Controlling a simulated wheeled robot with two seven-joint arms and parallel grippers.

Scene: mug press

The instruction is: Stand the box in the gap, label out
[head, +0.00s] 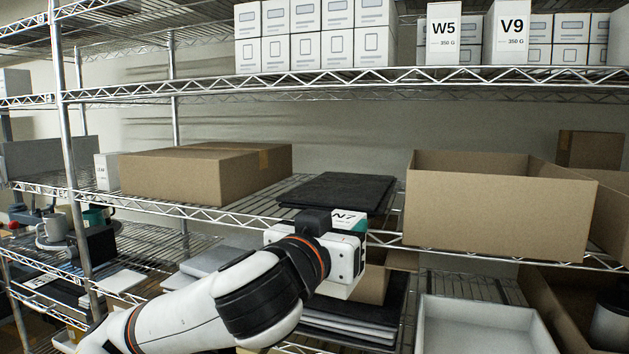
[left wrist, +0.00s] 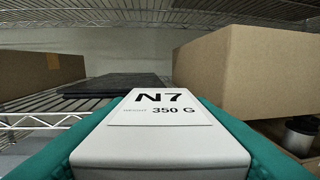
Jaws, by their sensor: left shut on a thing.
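A white box labelled "N7 350 G" (left wrist: 160,143) is between the teal fingers of my left gripper (head: 346,224), which is shut on it. In the left wrist view its label face is toward the camera and reads upright. In the head view only its N7 end (head: 349,216) shows above the gripper, in front of the middle shelf; the rest is hidden. On the top shelf, a white W5 box (head: 443,33) and a white V9 box (head: 506,32) stand with labels out. A narrow gap lies between them, with other boxes behind. My right gripper is not in view.
The middle shelf holds a closed cardboard box (head: 185,178), dark flat sheets (head: 340,192) and an open carton (head: 495,215). The top shelf's wire front edge (head: 330,85) crosses above my gripper. A white tray (head: 480,325) sits lower right.

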